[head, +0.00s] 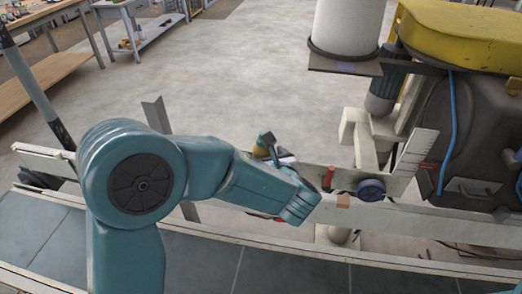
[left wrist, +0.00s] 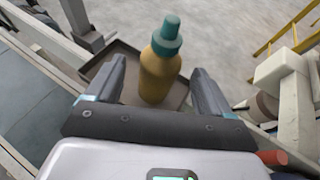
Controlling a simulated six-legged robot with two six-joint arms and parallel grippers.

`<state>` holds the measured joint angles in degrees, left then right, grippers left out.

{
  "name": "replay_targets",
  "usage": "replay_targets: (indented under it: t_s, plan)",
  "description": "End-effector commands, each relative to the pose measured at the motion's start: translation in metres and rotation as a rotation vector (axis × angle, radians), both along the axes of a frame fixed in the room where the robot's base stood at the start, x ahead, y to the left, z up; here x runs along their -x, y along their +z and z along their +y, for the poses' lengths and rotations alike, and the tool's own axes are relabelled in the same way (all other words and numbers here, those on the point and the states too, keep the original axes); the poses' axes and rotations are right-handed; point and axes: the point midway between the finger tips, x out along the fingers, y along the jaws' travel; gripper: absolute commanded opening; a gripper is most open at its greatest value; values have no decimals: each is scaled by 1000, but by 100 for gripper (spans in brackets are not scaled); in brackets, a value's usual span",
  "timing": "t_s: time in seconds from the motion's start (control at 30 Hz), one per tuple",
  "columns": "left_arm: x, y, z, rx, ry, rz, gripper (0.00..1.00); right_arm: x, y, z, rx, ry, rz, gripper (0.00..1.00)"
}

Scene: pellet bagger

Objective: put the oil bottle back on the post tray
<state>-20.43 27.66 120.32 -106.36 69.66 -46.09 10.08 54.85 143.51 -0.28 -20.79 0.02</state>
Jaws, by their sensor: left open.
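The oil bottle (left wrist: 158,75) is amber with a teal cap. It stands upright on the brown post tray (left wrist: 178,97) in the left wrist view. My left gripper (left wrist: 159,72) is open, with one finger on each side of the bottle; I cannot tell whether either finger touches it. In the head view the bottle (head: 261,151) shows small just beyond my left wrist, and the tray is mostly hidden there. My right gripper is in neither view.
A pale rail with a red clamp (head: 329,178) and a dark blue knob (head: 371,190) runs right of my left wrist. The yellow-topped machine (head: 470,35) stands at the right. Open floor (head: 225,75) lies beyond; workbenches stand at far left.

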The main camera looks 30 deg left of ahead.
Motion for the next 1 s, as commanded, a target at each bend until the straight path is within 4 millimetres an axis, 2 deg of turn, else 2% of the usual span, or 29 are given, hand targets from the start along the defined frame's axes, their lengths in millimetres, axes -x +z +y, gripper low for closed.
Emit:
replay_targets:
  t_s: [0.1,0.23,0.47,0.57,0.67,0.77,0.8,0.87,0.9,0.97,1.0]
  plan:
    - [20,12,-19,0,-5,-1,82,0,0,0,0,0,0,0]
    - [36,21,-32,0,-4,-1,82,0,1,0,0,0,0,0]
    - [49,26,-42,-1,-1,1,82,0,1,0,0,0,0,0]
    - [50,21,-41,11,6,14,82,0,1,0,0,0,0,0]
    - [60,-17,-37,99,51,101,82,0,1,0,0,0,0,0]
    - [90,-89,-33,300,179,266,82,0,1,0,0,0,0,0]
    - [111,-122,-34,413,265,341,82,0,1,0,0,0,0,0]
    - [149,-172,-42,614,448,446,82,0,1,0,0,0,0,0]
    - [179,-204,-52,771,620,506,82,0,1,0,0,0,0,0]
    - [219,-241,-75,1011,931,542,82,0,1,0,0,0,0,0]
    - [236,-257,-91,1153,1149,525,82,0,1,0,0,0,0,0]
